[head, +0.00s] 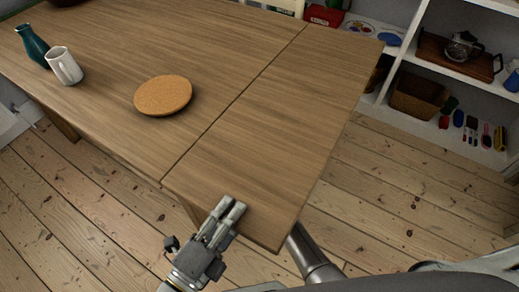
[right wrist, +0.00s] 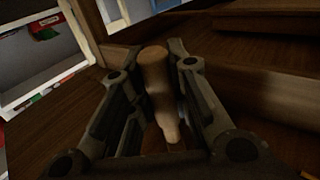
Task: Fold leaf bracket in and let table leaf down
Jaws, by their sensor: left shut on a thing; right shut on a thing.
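The wooden table leaf (head: 285,115) is level with the tabletop (head: 215,52), and a thin seam runs between them. My left gripper (head: 231,206) is at the leaf's near edge, shut on it, with its fingers over the top near the front. My right arm reaches under the leaf, so its gripper is hidden in the head view. In the right wrist view my right gripper (right wrist: 158,110) is shut on a rounded wooden piece (right wrist: 156,75), which looks like the leaf bracket, under the table. How far the bracket is swung cannot be told.
On the tabletop stand a cork mat (head: 163,95), a white mug (head: 65,66) and a teal vase (head: 34,46). Shelves with a tray (head: 459,57) and a basket (head: 417,96) stand at the right. The floor (head: 385,190) right of the leaf is clear.

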